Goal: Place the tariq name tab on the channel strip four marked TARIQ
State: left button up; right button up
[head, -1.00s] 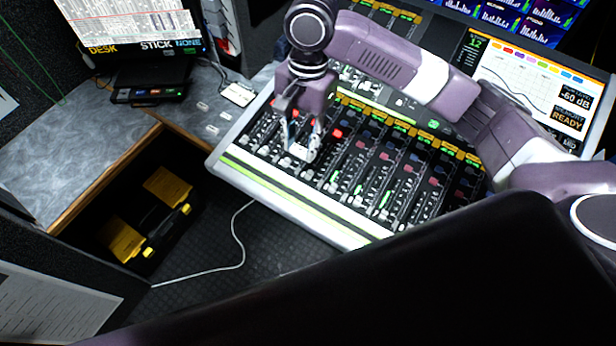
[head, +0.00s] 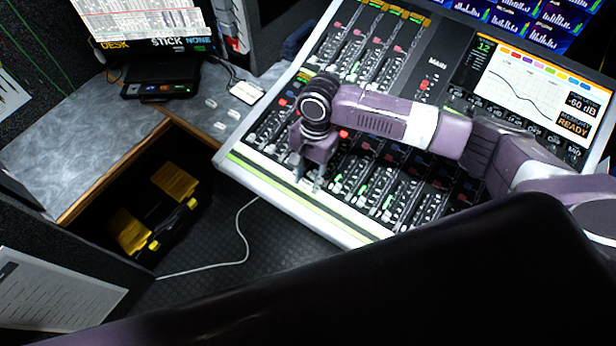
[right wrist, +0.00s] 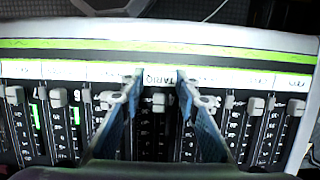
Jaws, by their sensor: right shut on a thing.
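The TARIQ name tab (right wrist: 160,77), a small white piece lettered TARIQ, lies between the fingertips of my right gripper (right wrist: 160,74) in the right wrist view. The gripper is shut on it. The tab is at the white label band (right wrist: 225,77) along the front of the mixing console, above a fader cap. Whether it touches the band I cannot tell. In the head view my right gripper (head: 308,186) points down at the console's front edge, and the tab there is too small to make out. My left gripper is not in view.
Several small white tabs, one of them here (head: 233,114), lie on the grey desk (head: 75,150) left of the console (head: 290,200). A phone-like device (head: 246,92) lies behind them. Fader caps (right wrist: 57,97) stand close around the fingers. A toolbox (head: 160,215) sits below the desk.

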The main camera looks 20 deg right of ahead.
aim_at(312, 177)
jog(key=o, duration=0.9)
jog(key=r, duration=0.4)
jog(key=d+r+b, duration=0.1)
jog(key=r, duration=0.3)
jog(key=w+r, duration=0.1)
jog(key=r, duration=0.3)
jog(key=shift+w+d+b, duration=0.1)
jog(key=shift+d+b, duration=0.1)
jog(key=shift+b, duration=0.2)
jog(key=shift+f, duration=0.1)
